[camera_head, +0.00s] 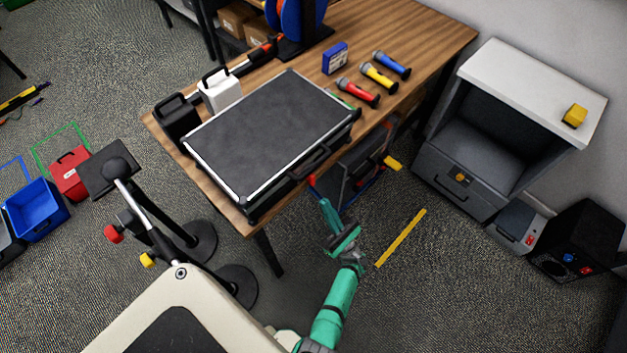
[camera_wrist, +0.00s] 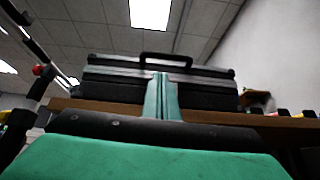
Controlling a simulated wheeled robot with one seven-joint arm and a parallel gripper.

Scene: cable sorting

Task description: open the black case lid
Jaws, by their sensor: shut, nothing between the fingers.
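The black case (camera_head: 268,128) lies flat on the wooden table, with its lid shut and silver edges. Its handle (camera_head: 310,160) is on the front side, facing my arm. The case front (camera_wrist: 110,82) and the handle (camera_wrist: 166,60) also show in the wrist view, from below table height. My gripper (camera_head: 326,207) is in front of the table edge, below and apart from the case. Its green fingers (camera_wrist: 161,97) are closed together and empty, and in the wrist view they overlap the middle of the case front.
Several microphones (camera_head: 380,78) and a blue box (camera_head: 335,58) lie behind the case on the table (camera_head: 425,30). Black and white containers (camera_head: 220,90) stand at its left. Stands with round bases (camera_head: 195,240) are left of my arm. A grey cabinet (camera_head: 470,150) stands right.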

